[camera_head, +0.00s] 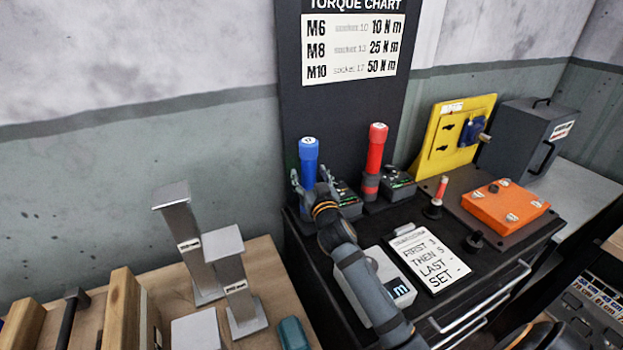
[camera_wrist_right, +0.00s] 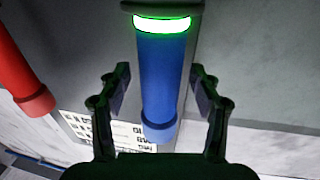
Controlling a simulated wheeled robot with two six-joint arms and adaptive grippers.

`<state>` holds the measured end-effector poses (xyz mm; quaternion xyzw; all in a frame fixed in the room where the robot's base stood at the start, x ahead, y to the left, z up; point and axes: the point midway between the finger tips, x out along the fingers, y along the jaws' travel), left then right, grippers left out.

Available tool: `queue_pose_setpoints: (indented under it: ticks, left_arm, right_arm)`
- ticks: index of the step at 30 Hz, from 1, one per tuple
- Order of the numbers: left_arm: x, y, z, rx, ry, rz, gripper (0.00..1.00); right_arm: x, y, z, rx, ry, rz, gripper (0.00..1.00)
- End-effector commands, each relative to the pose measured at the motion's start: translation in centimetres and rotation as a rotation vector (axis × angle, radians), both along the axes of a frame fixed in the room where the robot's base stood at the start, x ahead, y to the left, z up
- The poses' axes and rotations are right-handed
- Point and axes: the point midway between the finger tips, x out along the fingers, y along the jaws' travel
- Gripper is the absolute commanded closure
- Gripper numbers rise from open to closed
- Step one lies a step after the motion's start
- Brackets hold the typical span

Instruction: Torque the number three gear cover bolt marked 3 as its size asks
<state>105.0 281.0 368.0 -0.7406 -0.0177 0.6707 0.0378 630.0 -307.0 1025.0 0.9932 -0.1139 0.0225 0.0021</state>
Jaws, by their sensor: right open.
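The orange gear cover (camera_head: 505,203) lies on a dark plate at the right of the black bench, with several pale bolts on top; their numbers are too small to read. A blue torque tool (camera_head: 308,150) stands upright in a dark dock, and a red one (camera_head: 376,150) stands to its right. My right gripper (camera_head: 312,181) is at the blue tool, open. In the right wrist view the blue tool (camera_wrist_right: 162,75) lies between the spread fingers (camera_wrist_right: 160,88), with visible gaps on both sides. A glowing green ring (camera_wrist_right: 162,23) surrounds one end of it. My left gripper is out of view.
A torque chart (camera_head: 352,45) lists M6 10, M8 25 and M10 50 N m. A note card (camera_head: 430,258) reads "FIRST 3 THEN 5 LAST -". A small red-topped piece (camera_head: 440,190) stands left of the cover. A yellow panel (camera_head: 460,135) and grey box (camera_head: 525,140) stand behind.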

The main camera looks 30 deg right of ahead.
Motion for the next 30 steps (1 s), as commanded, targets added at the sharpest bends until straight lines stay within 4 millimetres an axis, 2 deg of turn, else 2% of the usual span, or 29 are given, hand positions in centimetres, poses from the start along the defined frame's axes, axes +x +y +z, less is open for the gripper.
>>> queue_pose_setpoints:
  ticks: [4,9,15,20,30]
  left_arm:
    - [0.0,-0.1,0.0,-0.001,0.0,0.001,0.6]
    - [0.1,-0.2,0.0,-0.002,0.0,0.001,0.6]
    - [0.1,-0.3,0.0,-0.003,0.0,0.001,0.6]
    - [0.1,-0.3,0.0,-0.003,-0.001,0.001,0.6]
    - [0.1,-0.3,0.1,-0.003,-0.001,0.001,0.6]
  right_arm:
    - [-2.2,0.6,-0.1,0.001,-0.001,0.002,0.36]
    - [-6.3,1.5,-0.3,0.001,-0.001,0.002,0.36]
    - [-10.1,2.4,-0.4,0.001,-0.003,0.002,0.36]
    - [-11.4,2.7,-0.3,0.0,-0.005,0.001,0.36]
    - [-11.5,2.7,-0.2,-0.001,-0.007,0.001,0.36]
